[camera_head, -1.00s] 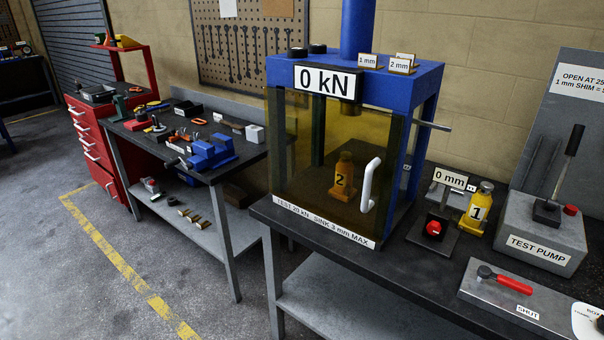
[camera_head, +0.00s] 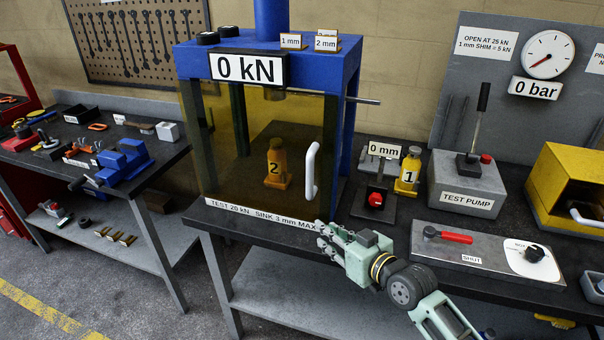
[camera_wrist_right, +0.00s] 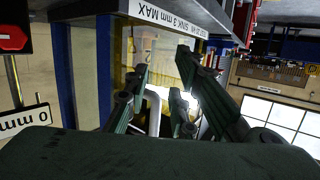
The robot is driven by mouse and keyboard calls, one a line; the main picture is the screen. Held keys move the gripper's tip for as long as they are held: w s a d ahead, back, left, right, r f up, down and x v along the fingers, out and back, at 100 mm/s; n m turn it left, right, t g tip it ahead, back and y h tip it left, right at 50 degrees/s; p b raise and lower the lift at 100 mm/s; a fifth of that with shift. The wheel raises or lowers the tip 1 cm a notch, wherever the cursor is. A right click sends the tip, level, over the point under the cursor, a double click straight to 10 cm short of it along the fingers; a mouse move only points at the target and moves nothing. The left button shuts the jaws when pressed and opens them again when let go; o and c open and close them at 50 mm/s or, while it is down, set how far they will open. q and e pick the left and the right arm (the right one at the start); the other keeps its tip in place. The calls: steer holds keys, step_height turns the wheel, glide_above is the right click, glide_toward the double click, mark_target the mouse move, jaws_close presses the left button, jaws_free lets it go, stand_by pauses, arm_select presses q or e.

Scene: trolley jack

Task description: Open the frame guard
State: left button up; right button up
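The frame guard (camera_head: 235,155) is a see-through amber panel on the front of the blue press frame (camera_head: 348,85). It looks shut, with its white upright handle (camera_head: 311,170) at its right side. My right gripper (camera_head: 325,237) is in front of the bench edge, just below the handle in the head view, its fingers pointing at the press. Its fingers are apart and seem to hold nothing. In the right wrist view the open fingers (camera_wrist_right: 168,75) point toward the amber guard (camera_wrist_right: 165,45), seen upside down. My left gripper is not in view.
Behind the guard stands an orange bottle jack marked 2 (camera_head: 277,165). To the right are a gauge stand (camera_head: 375,198), yellow jack 1 (camera_head: 408,172), the test pump (camera_head: 467,188) and a valve plate (camera_head: 480,252). The left workbench (camera_head: 150,165) holds a blue vice (camera_head: 122,165).

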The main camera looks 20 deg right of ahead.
steer(key=t+y, duration=0.2)
glide_toward(312, 177)
steer(key=x, duration=0.3)
steer(key=shift+n, duration=0.4)
steer(key=p+x, duration=0.2)
steer(key=x, duration=0.5)
steer(key=shift+w, duration=0.15)
steer(key=shift+w+a, duration=0.15)
steer(key=shift+w, duration=0.2)
steer(key=shift+c, duration=0.2)
steer(key=shift+f, duration=0.1)
jaws_close()
